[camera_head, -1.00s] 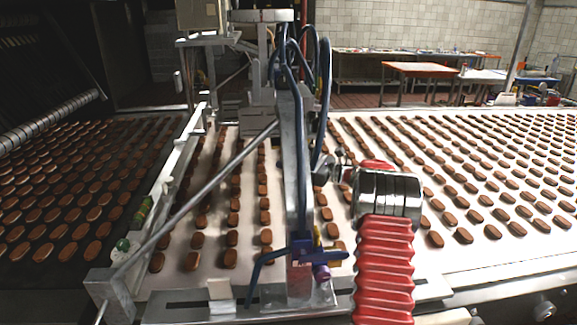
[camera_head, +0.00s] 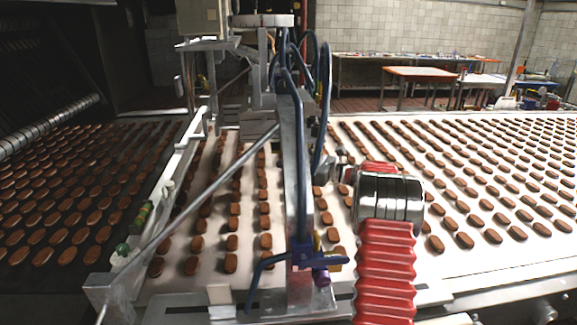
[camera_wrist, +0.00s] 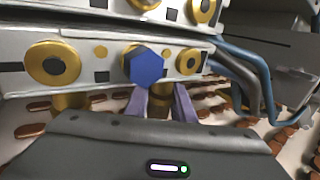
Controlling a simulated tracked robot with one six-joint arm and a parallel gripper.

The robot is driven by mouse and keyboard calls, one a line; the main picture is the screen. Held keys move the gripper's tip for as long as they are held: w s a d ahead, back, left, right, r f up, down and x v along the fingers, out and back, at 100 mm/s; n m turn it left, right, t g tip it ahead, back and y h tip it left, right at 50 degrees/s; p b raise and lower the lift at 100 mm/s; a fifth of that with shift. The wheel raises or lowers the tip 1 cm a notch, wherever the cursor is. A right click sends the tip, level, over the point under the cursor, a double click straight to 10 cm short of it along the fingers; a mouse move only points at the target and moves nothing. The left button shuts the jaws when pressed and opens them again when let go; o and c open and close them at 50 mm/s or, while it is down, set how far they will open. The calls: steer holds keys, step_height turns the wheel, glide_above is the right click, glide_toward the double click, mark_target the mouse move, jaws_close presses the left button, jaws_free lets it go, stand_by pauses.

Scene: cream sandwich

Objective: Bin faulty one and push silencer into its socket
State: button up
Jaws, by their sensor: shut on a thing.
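In the wrist view, my gripper (camera_wrist: 160,104) has two purple-grey fingers close together, below a pale metal manifold bar (camera_wrist: 105,57). A blue hexagonal piece, taken to be the silencer (camera_wrist: 143,66), shows at the finger ends against the bar's face. Its grip contact is partly hidden. I cannot tell whether it sits in a hole. Round gold-rimmed sockets (camera_wrist: 53,64) line the bar, with another to the right of the blue piece (camera_wrist: 191,61). In the head view, my red and chrome arm covers most of the gripper. I cannot identify a faulty silencer or a bin.
A white conveyor (camera_head: 460,255) carries rows of brown biscuits. A metal frame with blue hoses (camera_head: 324,110) stands left of my arm. Dark blue hoses (camera_wrist: 245,68) run close on the right in the wrist view. An orange-edged table (camera_head: 420,72) stands far behind.

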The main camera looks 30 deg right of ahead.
steer(key=shift+r, duration=0.15)
steer(key=o, duration=1.1)
steer(key=v, duration=1.3)
steer(key=shift+s+d, duration=0.15)
steer(key=shift+s, duration=0.2)
